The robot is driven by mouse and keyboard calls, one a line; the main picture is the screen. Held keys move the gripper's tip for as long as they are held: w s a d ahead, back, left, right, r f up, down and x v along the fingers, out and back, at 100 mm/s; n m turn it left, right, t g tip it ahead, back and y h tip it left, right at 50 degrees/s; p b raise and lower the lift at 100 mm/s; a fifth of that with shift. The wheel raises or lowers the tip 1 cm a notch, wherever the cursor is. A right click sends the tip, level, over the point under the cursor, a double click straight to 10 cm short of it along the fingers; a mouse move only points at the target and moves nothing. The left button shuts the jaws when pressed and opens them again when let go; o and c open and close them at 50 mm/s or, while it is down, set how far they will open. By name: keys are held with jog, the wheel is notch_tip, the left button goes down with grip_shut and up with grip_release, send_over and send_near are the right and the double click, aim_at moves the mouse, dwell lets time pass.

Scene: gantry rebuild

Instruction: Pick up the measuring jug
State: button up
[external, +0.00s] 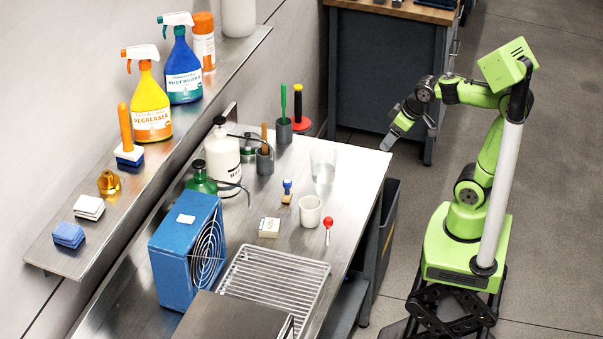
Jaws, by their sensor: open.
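A clear, see-through vessel (323,168), which looks like the measuring jug, stands upright near the right edge of the steel bench (355,192). Any handle or markings on it are too small to tell. A white cup-like vessel (310,211) stands in front of it, apart from it. My gripper (388,141) is open and empty, out past the bench's right edge at its far end. It is to the right of the clear vessel and apart from it.
A blue stamp (287,191), a red-topped item (328,229), a wire rack (272,282) and a blue fan unit (180,262) are on the bench. Spray bottles (150,105) line the wall shelf. The bench right of the clear vessel is bare.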

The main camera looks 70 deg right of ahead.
jog(key=w+d+f+m+p, duration=0.1)
jog(key=w+d+m, duration=0.1)
jog(key=w+d, duration=0.65)
jog(key=m, duration=0.1)
send_near(336, 148)
jog(key=shift+g+h, duration=0.4)
jog(key=x, duration=1)
jog(key=shift+w+a+f, duration=0.15)
jog(key=shift+w+a, duration=0.1)
jog(key=shift+w, duration=0.2)
jog(key=shift+s, duration=0.1)
jog(key=shift+c, duration=1)
grip_shut()
